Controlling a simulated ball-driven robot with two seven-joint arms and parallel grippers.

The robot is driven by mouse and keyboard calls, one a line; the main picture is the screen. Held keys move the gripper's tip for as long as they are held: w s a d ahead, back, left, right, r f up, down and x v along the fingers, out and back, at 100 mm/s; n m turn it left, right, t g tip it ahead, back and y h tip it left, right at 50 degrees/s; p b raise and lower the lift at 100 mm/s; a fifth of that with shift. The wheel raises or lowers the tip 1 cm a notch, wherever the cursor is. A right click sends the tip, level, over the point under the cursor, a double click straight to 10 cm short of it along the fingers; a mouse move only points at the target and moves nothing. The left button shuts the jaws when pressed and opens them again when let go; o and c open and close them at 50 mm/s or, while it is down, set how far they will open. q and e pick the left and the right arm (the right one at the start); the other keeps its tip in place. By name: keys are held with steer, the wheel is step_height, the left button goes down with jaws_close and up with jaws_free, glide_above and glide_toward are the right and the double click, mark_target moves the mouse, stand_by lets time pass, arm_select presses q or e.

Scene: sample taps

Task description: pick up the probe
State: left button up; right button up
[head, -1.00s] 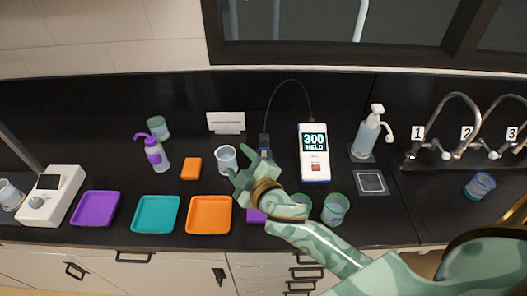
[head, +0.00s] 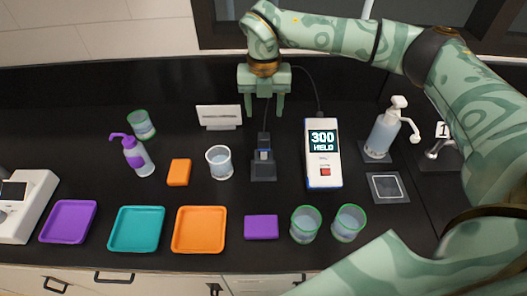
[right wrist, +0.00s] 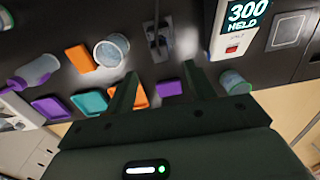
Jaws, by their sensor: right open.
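The probe (head: 263,153) stands in a dark holder (head: 263,173) on the black counter, with a thin cable rising from it. The cable runs to the white and blue meter (head: 323,153), whose screen reads 300 HELD. My right gripper (head: 264,112) is open and empty, fingers pointing down, above and behind the probe in the head view. In the right wrist view the probe and its holder (right wrist: 157,40) show beyond the spread fingers (right wrist: 160,80). My left gripper is not in view.
A beaker (head: 219,161) and orange block (head: 178,172) stand left of the probe. A purple block (head: 261,227) and two green-rimmed beakers (head: 305,225) lie in front. A white sign (head: 219,117) is behind, a pump bottle (head: 382,132) right. Coloured trays (head: 199,230) line the front left.

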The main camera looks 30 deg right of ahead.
mark_target(264, 134)
step_height(264, 134, down, 9)
steer(key=shift+a+r, duration=0.1)
steer(key=f, duration=0.5)
steer(key=shift+s+a+f, duration=0.1)
steer(key=shift+s+f, duration=0.1)
steer(key=shift+f, duration=0.2)
steer(key=c, duration=1)
